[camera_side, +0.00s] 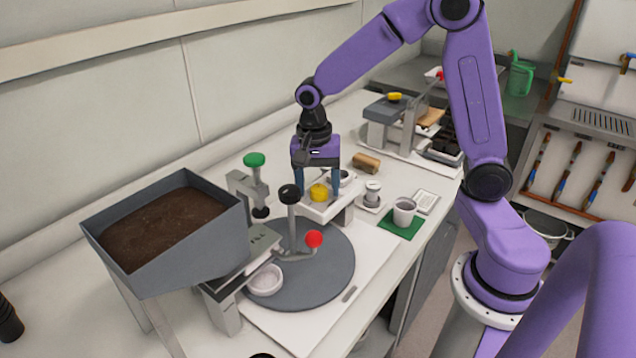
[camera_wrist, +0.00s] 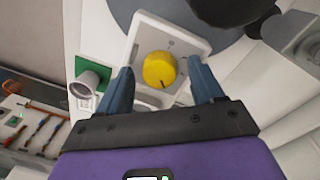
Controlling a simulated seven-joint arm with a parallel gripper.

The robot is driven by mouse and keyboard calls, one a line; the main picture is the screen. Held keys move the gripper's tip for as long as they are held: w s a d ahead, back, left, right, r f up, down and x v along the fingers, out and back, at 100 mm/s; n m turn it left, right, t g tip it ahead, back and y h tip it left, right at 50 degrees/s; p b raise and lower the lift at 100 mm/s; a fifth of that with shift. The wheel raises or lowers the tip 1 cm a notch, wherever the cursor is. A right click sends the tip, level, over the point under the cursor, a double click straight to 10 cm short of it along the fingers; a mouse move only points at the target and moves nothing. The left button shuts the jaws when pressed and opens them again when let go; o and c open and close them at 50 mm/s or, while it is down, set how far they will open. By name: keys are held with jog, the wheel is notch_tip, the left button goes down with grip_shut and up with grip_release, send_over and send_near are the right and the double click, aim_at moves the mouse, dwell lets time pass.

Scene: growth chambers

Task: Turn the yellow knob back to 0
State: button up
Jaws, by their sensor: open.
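The yellow knob (camera_side: 319,192) sits on a white panel (camera_side: 318,212) beyond the grey round plate. In the wrist view the yellow knob (camera_wrist: 159,70) has a dark pointer line toward its lower edge, and the white panel (camera_wrist: 190,38) around it has small marks. My gripper (camera_side: 320,190) points down over the panel. In the wrist view my gripper (camera_wrist: 157,85) is open, with one blue finger on each side of the knob.
A grey round plate (camera_side: 335,265) with a red-knobbed lever (camera_side: 313,239) and a black-knobbed post (camera_side: 290,195) stands in front. A soil hopper (camera_side: 165,230) is at left. A white cup (camera_side: 404,211) sits on a green mat (camera_side: 400,229) at right. A brown roll (camera_side: 366,163) lies behind.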

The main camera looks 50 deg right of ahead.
jog(key=c, duration=1.1)
jog(key=shift+o, duration=0.2)
